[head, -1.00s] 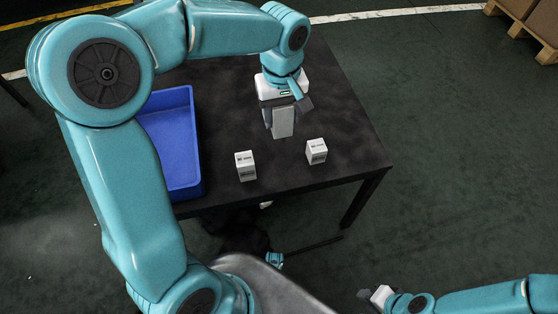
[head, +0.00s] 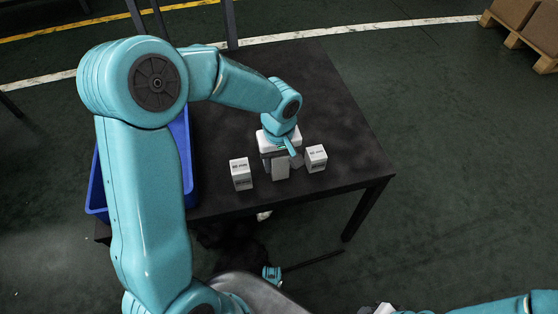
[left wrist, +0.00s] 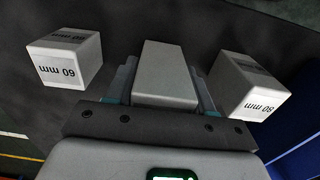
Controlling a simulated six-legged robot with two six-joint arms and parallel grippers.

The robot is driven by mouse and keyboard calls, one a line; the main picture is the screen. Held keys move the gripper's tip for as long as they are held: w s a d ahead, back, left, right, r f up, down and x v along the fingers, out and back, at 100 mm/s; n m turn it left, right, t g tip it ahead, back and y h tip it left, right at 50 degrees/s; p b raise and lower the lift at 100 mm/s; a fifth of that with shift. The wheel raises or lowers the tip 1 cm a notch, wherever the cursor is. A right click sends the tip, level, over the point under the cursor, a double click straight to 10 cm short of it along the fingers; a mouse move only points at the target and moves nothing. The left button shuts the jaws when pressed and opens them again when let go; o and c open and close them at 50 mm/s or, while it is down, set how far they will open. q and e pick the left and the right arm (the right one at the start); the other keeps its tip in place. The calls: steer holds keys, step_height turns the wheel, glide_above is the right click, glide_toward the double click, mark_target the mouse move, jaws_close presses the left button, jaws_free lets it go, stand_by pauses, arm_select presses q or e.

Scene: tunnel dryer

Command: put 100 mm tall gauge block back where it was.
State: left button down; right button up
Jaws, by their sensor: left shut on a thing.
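My left gripper (head: 279,158) is shut on a plain grey-white block (head: 280,168), which also shows between the fingers in the left wrist view (left wrist: 165,72). No label shows on the held block. It is at the table between two white labelled blocks, apart from both; I cannot tell whether its bottom touches the table. The block marked 80 mm (left wrist: 250,87) is on the left in the head view (head: 241,174). The block marked 60 mm (left wrist: 66,60) is on the right there (head: 316,158). My right gripper (head: 382,309) is cut by the bottom edge, its jaws unclear.
The black table (head: 345,150) has free room right of and behind the blocks. A blue bin (head: 187,165) stands at the table's left, partly behind my left arm. A pallet with boxes (head: 520,25) is far off at the upper right.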

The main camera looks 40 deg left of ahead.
arm_select(q)
steer(key=shift+f, duration=0.15)
steer(key=shift+c, duration=2.1)
jaws_free()
steer(key=shift+r, duration=0.45)
step_height(320, 180, up, 12)
steer(key=p, duration=0.3)
steer(key=shift+f, duration=0.25)
